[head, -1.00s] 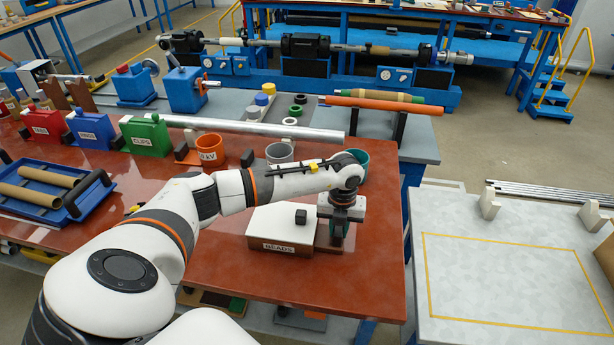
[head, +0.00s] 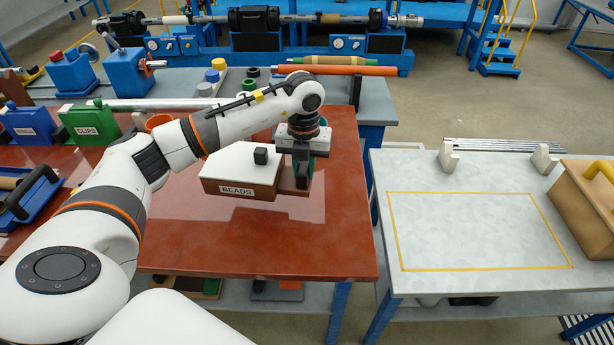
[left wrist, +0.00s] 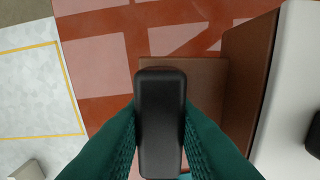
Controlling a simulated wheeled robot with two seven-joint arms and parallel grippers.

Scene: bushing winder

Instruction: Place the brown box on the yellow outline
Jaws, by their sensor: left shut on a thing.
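The brown box (head: 240,189), labelled BEADS, has a white lid with a black knob. It is level over the red-brown table and looks slightly raised, though the gap is hard to judge. My left gripper (head: 302,172) points down at the box's right end. In the left wrist view its teal fingers (left wrist: 160,120) are shut on a black upright handle (left wrist: 160,85) above the box's brown ledge (left wrist: 207,95). The yellow outline (head: 480,268) is a bare rectangle on the light grey table to the right. My right gripper is not in view.
A tan box with a yellow handle (head: 583,205) stands right of the outline. Pale brackets (head: 448,158) stand behind it. A gap separates the red-brown table (head: 330,240) from the grey table (head: 380,172). Green (head: 88,128) and blue boxes are at the left.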

